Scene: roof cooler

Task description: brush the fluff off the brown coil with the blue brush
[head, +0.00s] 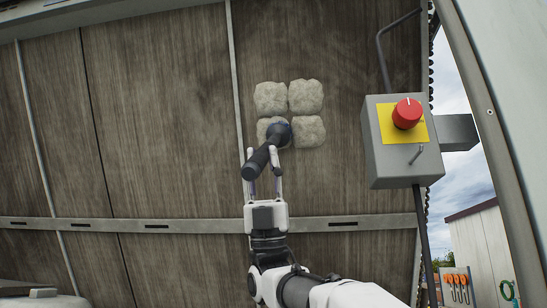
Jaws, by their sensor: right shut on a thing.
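The brown coil (160,120) is a tall, streaked brown panel that fills most of the head view. Several pale grey fluff patches (306,96) sit on it in a two-by-two block, right of a vertical metal strip. My right gripper (262,164) is shut on the dark handle of the blue brush (258,162). The brush tilts up to the right, and its dark blue head lies in front of the lower left patch, hiding part of it. I cannot tell whether the bristles touch the fluff. My left gripper is not in view.
A grey control box (395,165) with a red knob (407,113) on a yellow plate stands right of the fluff, with conduit above and below. A horizontal metal rail (190,225) crosses the panel low down. The panel's left side is clear.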

